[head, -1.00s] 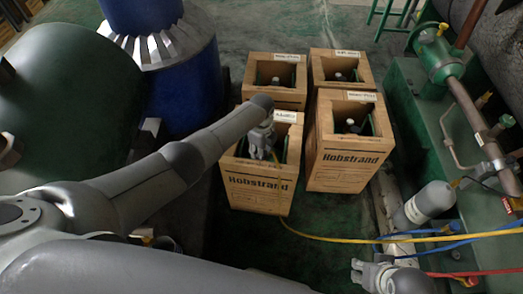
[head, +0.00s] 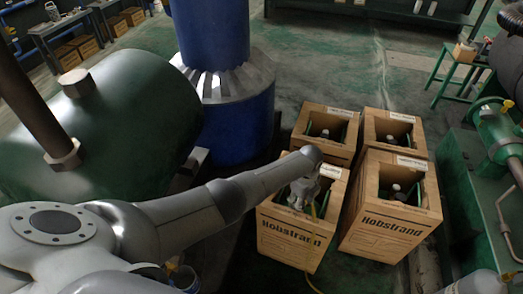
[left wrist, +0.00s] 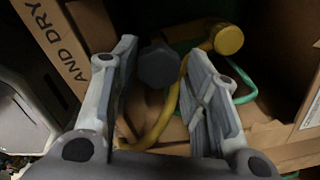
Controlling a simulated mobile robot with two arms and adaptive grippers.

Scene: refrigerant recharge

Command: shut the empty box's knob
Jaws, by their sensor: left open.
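The front-left cardboard box (head: 290,236), marked Hobstrand, stands open-topped, with a small tag on its rim too blurred to read. My left gripper (head: 303,192) is down at its opening. In the left wrist view my left gripper (left wrist: 165,95) is open, one finger on each side of a dark grey faceted knob (left wrist: 158,65). The knob appears slightly beyond the fingertips; I cannot tell whether they touch it. A yellow hose (left wrist: 170,118) with a yellow end fitting (left wrist: 228,38) passes beside the knob. My right gripper is not in view.
Three similar boxes stand close by: front-right (head: 386,228), back-left (head: 323,149) and back-right (head: 395,142). A blue column (head: 235,125) and a green tank (head: 110,130) stand left. Green machinery (head: 490,180) is at right.

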